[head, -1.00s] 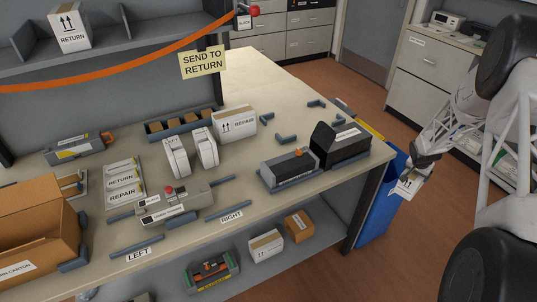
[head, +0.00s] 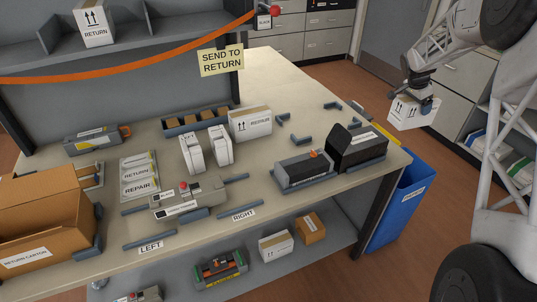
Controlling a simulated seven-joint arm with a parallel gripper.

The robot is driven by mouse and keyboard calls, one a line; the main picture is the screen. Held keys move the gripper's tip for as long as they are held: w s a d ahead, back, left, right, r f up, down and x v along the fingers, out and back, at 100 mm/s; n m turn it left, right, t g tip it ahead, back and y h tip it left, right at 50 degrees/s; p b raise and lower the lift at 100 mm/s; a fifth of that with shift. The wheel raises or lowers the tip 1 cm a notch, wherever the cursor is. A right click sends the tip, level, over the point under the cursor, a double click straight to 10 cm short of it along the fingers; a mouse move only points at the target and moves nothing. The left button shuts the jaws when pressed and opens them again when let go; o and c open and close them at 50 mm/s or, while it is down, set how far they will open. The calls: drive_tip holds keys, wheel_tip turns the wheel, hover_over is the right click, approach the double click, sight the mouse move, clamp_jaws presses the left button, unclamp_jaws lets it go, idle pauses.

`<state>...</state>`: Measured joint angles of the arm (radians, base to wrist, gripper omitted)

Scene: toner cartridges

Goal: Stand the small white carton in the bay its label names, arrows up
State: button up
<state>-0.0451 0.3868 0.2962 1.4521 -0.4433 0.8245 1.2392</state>
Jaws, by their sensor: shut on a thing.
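My gripper (head: 425,102) is at the right, shut on a small white carton (head: 408,115). It holds the carton in the air beyond the table's right end, above the blue bin. Black arrows on the carton's visible face point up, and the carton looks slightly tilted. A finger covers part of it, and its label is too small to read. The grey upper shelf (head: 55,75) has upright dividers. A white carton marked RETURN (head: 95,20) stands there with arrows up. A yellow sign (head: 221,60) reads SEND TO RETURN.
An orange strap (head: 120,77) runs across the shelf front. A white REPAIR carton (head: 250,124), two white cartridges, dark printer-like units (head: 355,150) and a brown carton (head: 45,215) stand on the table (head: 270,220). A blue bin (head: 395,215) stands at its right end.

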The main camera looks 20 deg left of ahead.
drive_tip(key=s+a, duration=0.8)
drive_tip(key=a, duration=0.9)
drive_tip(key=s+a+n, duration=0.1)
drive_tip(key=s+a, duration=0.8)
drive_tip(key=a, duration=0.7)
drive_tip(key=s+a, duration=0.9)
drive_tip(key=a, duration=0.8)
drive_tip(key=shift+s+a+n, duration=0.15)
drive_tip(key=shift+a+n, duration=0.15)
drive_tip(key=shift+a, duration=0.05)
drive_tip(key=shift+f, duration=0.15)
wheel_tip(320, 180, down, 6)
drive_tip(key=shift+f, duration=0.15)
drive_tip(key=shift+f, duration=1.8)
drive_tip(key=shift+f, duration=0.1)
